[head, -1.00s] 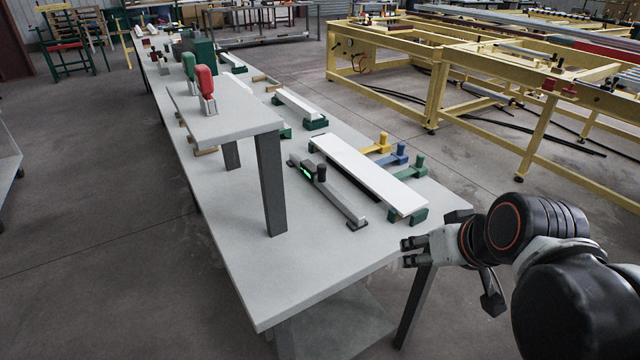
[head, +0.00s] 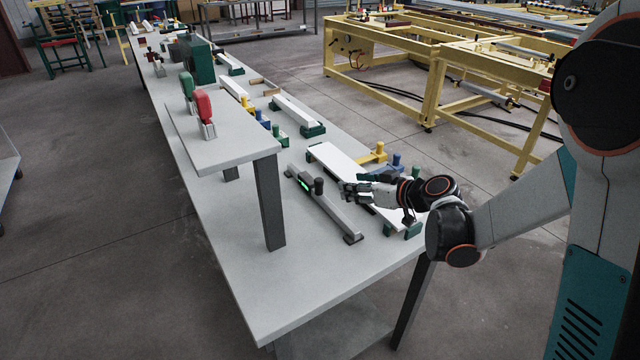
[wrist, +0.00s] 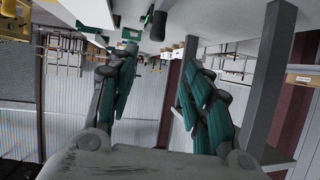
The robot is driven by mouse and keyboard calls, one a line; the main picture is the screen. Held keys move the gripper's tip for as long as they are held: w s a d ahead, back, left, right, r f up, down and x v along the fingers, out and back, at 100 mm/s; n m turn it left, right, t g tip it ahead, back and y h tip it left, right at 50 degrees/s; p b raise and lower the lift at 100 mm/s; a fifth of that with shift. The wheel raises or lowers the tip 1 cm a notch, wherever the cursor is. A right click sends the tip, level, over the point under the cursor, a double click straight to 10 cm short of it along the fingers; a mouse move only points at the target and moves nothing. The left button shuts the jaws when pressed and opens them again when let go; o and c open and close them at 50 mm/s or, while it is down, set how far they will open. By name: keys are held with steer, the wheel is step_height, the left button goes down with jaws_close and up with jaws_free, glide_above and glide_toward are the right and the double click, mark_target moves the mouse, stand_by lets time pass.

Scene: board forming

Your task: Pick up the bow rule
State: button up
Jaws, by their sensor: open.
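The bow rule (head: 336,214) is a long grey bar with a black knob and a small lit green display. It lies on the grey bench beside a white board (head: 334,159). My gripper (head: 343,190) is open and empty, just right of the bar near the knob in the head view. I cannot tell its exact height above the bench. In the wrist view, my two fingers (wrist: 155,62) are spread apart. The bow rule's black knob (wrist: 158,26) shows beyond them at the top, with the green display beside it.
A raised grey shelf (head: 225,143) on dark posts stands left of the bow rule and carries a red-handled tool (head: 204,106) and a green-handled one (head: 187,86). Yellow (head: 376,154) and blue stops stand along the white board's far side. The bench's near end (head: 300,300) is clear.

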mark_target(322, 182)
steer(key=shift+n+t+y, duration=0.5)
steer(key=shift+y, duration=0.1)
steer(key=x, duration=0.5)
steer(key=f+b+x, duration=0.1)
steer(key=x, duration=0.4)
steer(key=d+f+b+x, duration=0.1)
steer(key=x, duration=0.5)
steer(key=shift+w+f, duration=0.1)
steer(key=shift+f, duration=0.1)
steer(key=shift+w+a+b, duration=0.3)
steer(key=shift+w+a, duration=0.05)
jaws_close()
